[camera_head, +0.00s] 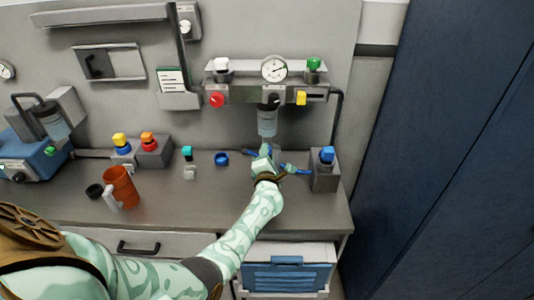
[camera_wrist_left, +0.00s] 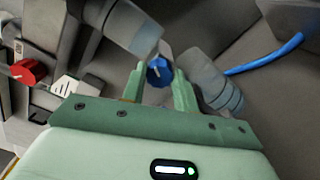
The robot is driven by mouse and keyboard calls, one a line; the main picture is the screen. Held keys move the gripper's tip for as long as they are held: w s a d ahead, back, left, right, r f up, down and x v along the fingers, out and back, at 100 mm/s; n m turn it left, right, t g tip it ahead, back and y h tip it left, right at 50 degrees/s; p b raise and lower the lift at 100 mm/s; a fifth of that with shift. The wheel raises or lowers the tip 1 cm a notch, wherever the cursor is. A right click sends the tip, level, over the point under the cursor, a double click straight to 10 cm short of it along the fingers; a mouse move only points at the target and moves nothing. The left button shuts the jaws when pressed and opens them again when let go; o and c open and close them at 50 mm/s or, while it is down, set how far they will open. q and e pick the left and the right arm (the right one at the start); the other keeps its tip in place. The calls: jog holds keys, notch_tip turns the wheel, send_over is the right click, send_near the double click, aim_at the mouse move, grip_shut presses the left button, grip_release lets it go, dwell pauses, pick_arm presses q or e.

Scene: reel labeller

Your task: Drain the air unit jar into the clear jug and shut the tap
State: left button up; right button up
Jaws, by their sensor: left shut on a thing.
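The air unit jar (camera_head: 267,122) hangs under the regulator block and holds pale bluish liquid. It also shows at the top of the left wrist view (camera_wrist_left: 130,30). A blue tap knob (camera_wrist_left: 158,70) sits between the fingers of my left gripper (camera_wrist_left: 158,84), which is shut on it. In the head view my left gripper (camera_head: 267,156) is just below the jar and hides the knob. A clear ringed vessel, seemingly the jug (camera_wrist_left: 222,88), is right of the fingers in the wrist view. In the head view it is mostly hidden. My right gripper is out of view.
A red knob (camera_head: 217,99), a gauge (camera_head: 274,68) and a yellow part (camera_head: 300,97) are on the air unit. A blue hose (camera_head: 303,171) runs to a grey block (camera_head: 325,177) at right. An orange mug (camera_head: 122,186) stands at left on the bench.

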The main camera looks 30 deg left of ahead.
pick_arm(q)
jog(key=shift+m, duration=1.1)
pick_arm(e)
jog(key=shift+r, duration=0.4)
pick_arm(q)
jog(key=shift+p, duration=0.3)
jog(key=o, duration=1)
jog(key=shift+c, duration=0.2)
jog(key=shift+d, duration=0.1)
